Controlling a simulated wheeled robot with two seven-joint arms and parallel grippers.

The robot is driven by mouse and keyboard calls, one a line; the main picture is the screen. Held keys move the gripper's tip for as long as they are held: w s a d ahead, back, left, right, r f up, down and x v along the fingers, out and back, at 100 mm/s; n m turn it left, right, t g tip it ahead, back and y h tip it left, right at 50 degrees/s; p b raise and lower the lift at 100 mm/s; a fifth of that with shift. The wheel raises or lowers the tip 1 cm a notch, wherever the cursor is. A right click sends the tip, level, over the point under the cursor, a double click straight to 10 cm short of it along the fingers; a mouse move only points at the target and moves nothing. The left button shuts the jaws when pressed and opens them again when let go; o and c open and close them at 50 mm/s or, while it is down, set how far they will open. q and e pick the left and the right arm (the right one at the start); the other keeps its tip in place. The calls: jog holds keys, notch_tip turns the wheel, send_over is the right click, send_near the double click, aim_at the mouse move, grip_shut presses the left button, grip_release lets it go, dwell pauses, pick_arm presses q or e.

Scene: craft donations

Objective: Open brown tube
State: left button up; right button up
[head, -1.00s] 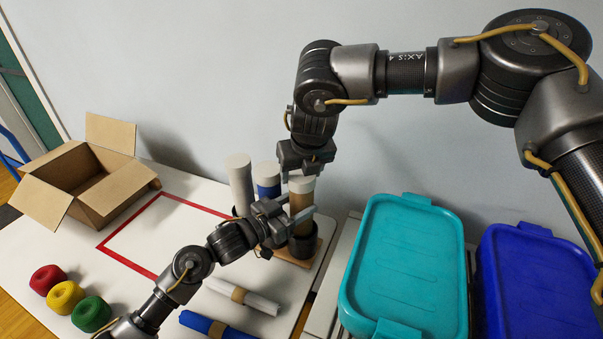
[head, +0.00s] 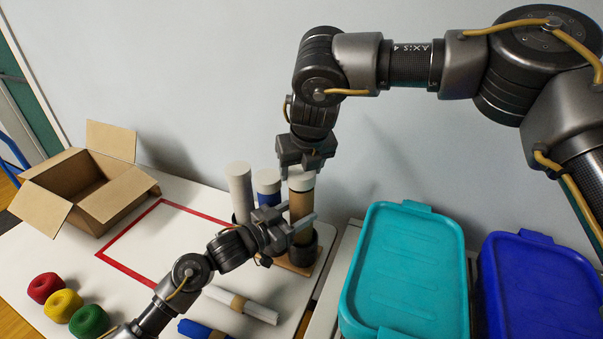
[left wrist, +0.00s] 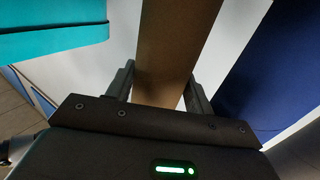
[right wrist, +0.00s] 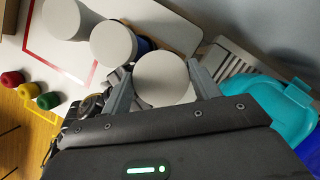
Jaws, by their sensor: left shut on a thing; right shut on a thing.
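The brown tube (head: 302,205) stands upright in a dark holder on a wooden base, with its white cap (head: 301,180) on top. My left gripper (head: 302,222) is shut on the tube's body from the side; the tube also shows between its fingers in the left wrist view (left wrist: 165,55). My right gripper (head: 304,170) points down from above and is shut on the white cap, which shows between its fingers in the right wrist view (right wrist: 162,80).
A white tube (head: 239,190) and a blue tube (head: 268,187) stand just left. Rolled sheets (head: 245,306) lie in front. An open cardboard box (head: 85,190), a red outline (head: 130,237) and yarn balls (head: 62,306) are at left. Teal (head: 405,270) and blue bins (head: 530,285) stand at right.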

notch_tip(320, 180, up, 2)
jog(key=shift+r, duration=0.25)
pick_arm(q)
jog(key=o, duration=1.5)
pick_arm(e)
jog(key=shift+f+b, duration=0.8)
pick_arm(q)
jog(key=shift+v, duration=6.05)
pick_arm(e)
jog(key=shift+f, duration=0.1)
